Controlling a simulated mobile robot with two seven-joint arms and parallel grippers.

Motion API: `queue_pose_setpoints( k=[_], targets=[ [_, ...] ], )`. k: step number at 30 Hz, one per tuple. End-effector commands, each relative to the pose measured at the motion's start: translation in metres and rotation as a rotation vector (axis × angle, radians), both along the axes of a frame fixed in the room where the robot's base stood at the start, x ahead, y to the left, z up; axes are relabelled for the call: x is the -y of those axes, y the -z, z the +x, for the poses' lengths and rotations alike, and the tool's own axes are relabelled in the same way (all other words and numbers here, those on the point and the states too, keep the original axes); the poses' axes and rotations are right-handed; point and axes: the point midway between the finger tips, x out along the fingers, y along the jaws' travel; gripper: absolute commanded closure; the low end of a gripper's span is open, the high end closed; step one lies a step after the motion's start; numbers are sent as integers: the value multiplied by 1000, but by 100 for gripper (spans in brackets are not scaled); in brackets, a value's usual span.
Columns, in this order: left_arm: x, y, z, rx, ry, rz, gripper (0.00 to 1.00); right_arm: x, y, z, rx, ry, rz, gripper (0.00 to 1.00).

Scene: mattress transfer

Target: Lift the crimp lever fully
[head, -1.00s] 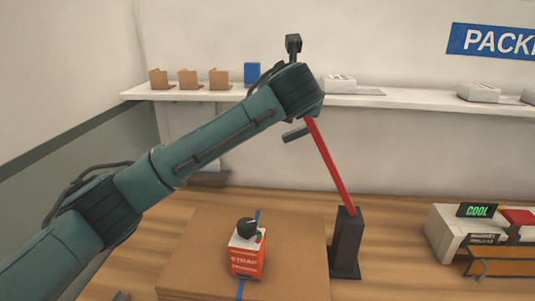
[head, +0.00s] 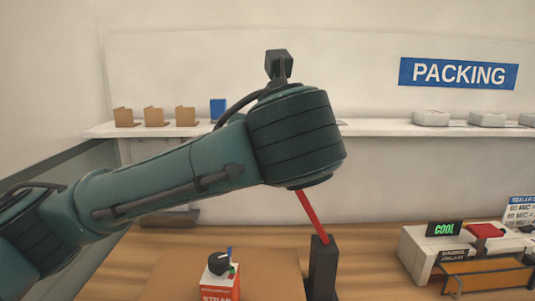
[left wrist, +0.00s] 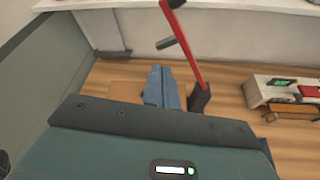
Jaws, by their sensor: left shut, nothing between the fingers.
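The crimp lever (head: 311,213) is a red bar rising from a dark upright post (head: 323,268), leaning up and to the left. In the head view my left wrist hides its upper part. In the left wrist view the lever (left wrist: 188,50) shows longer, with a dark cross handle (left wrist: 167,43) sticking out to its left. My left gripper (left wrist: 160,69) is shut and empty. Its blue-grey fingers appear left of the post and below the handle, apart from the lever in the picture. In the head view the fingers are hidden behind the wrist. My right gripper is out of view.
A white machine with a green COOL display (head: 444,229) stands at the right. A white shelf (head: 385,129) runs along the wall behind.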

Motion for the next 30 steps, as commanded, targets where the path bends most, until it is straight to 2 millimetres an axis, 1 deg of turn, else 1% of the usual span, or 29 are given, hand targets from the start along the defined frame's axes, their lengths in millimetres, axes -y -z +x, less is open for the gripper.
queue_pose_setpoints(
  k=[1, 6, 12, 17, 20, 23, 26, 30],
  targets=[
    [0, -3, -3, 4, -2, 3, 100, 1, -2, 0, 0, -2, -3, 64],
    [1, -1, -10, -2, -7, 2, 100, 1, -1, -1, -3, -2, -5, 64],
    [1, 0, -12, -5, -9, 2, 100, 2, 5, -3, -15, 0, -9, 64],
    [1, 0, -12, -6, -9, 2, 100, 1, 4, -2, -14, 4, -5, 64],
    [1, 6, -11, -18, -7, -20, 100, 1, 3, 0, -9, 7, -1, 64],
    [4, 24, -11, -64, -2, -113, 100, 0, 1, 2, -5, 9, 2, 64],
    [8, 57, -11, -149, -11, -296, 100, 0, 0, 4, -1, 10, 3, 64],
    [8, 107, -15, -296, -83, -625, 100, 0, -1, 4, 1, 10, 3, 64]
  ],
)
